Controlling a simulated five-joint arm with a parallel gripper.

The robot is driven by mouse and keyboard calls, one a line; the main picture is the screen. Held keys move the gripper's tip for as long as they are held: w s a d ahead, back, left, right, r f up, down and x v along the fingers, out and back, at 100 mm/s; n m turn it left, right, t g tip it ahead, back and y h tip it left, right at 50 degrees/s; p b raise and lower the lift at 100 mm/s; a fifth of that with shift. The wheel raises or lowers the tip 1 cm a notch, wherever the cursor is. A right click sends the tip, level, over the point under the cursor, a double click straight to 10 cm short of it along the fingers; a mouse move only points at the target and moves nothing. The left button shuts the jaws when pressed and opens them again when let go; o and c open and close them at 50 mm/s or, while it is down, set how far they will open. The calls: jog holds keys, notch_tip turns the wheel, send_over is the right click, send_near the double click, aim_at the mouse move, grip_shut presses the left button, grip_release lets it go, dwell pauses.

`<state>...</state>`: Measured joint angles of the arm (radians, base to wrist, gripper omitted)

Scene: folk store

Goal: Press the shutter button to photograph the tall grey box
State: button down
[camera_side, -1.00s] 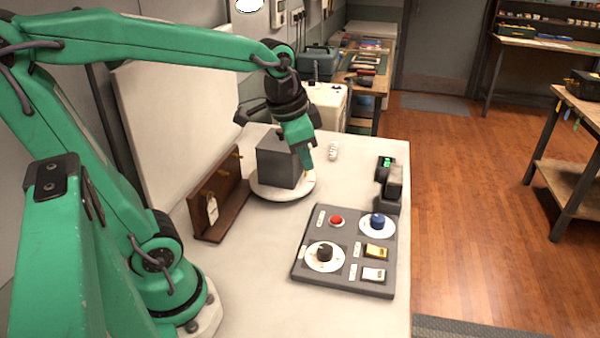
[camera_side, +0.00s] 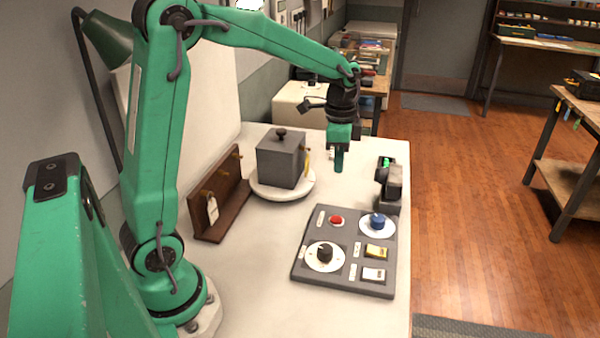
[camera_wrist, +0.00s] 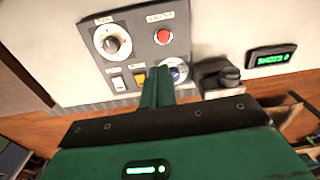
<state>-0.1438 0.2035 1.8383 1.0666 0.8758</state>
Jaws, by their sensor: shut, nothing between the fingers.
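The tall grey box (camera_side: 279,162), with a dark knob on top, stands upright on a round white turntable (camera_side: 262,192). The control panel (camera_side: 312,276) lies on the bench. It bears a red button (camera_side: 337,220), which also shows in the wrist view (camera_wrist: 163,36), with a label too small to read surely. My gripper (camera_side: 338,168) is shut and empty, pointing down above the bench between the box and the camera-like device (camera_side: 390,186). It is beyond the panel and touches nothing I can see. In the wrist view my fingertips (camera_wrist: 158,76) partly overlap the panel's edge.
The panel also has a black dial (camera_side: 325,252), a blue knob (camera_side: 378,221), a yellow switch (camera_side: 376,251) and a white switch (camera_side: 373,274). A wooden rack (camera_side: 222,208) with a tag stands left of the turntable. The bench left of the panel is clear.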

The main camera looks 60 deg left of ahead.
aim_at(336, 219)
jog(key=shift+w+a+f+m, duration=0.35)
jog(key=shift+w+f, duration=0.25)
jog(key=shift+f, duration=0.1)
jog(key=shift+f, duration=0.1)
notch_tip(336, 219, down, 14)
jog(key=shift+r, duration=0.1)
dwell(0.7)
jog(key=shift+s+f, duration=0.15)
jog(key=shift+f, duration=0.95)
jog(key=shift+r, duration=0.15)
notch_tip(336, 219, up, 15)
jog(key=shift+w, duration=0.35)
